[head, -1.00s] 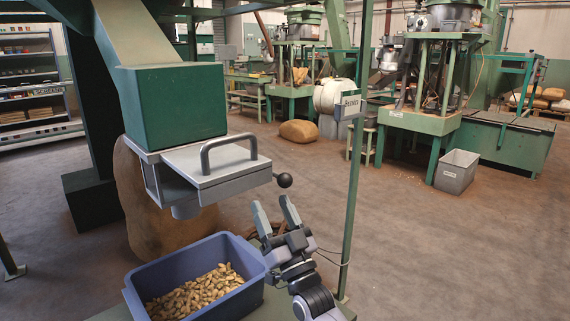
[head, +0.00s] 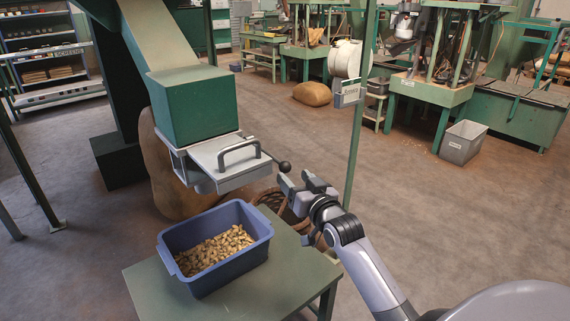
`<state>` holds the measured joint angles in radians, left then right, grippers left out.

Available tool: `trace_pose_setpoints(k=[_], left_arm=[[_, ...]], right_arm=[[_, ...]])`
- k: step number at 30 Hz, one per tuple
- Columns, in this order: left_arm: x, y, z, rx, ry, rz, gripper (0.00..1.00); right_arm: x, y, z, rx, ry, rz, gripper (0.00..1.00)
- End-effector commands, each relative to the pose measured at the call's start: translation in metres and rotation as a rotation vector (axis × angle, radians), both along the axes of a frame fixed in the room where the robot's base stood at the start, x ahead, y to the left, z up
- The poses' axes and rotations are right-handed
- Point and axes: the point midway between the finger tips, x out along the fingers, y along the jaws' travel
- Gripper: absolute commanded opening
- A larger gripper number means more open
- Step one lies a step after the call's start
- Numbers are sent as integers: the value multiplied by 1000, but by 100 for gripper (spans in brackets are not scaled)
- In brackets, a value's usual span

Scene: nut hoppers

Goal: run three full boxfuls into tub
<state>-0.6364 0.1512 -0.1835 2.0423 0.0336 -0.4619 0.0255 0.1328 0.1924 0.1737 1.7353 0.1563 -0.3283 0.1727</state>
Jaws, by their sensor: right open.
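A blue tub (head: 252,254) stands on a green table, with a layer of brown nuts (head: 215,248) inside. A dark ball knob (head: 284,167) sticks out from the box's right side. My right gripper (head: 295,181) is open, its fingertips close by the knob at its lower right. I cannot tell whether they touch it. The box's outlet is hidden. My left gripper is out of view.
The green table (head: 265,290) has bare room right of the tub. A wicker basket (head: 275,200) and a large brown sack (head: 165,190) stand behind it. A green post (head: 357,140) with a small sign rises behind my right gripper.

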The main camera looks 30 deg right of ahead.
Motion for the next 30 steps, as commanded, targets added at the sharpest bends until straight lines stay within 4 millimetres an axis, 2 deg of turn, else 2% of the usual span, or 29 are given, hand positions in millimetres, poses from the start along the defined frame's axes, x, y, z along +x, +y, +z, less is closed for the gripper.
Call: trace_pose_setpoints(k=[9,15,27,28,30], left_arm=[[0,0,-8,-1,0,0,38],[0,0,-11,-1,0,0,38],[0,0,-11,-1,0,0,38],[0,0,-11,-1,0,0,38],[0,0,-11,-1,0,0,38]], right_arm=[[40,-6,0,0,-4,-1,60],[58,-8,-1,0,-2,1,60],[64,-9,0,0,-2,0,60],[64,-9,0,0,-2,0,57],[64,-9,0,0,-2,0,34]])
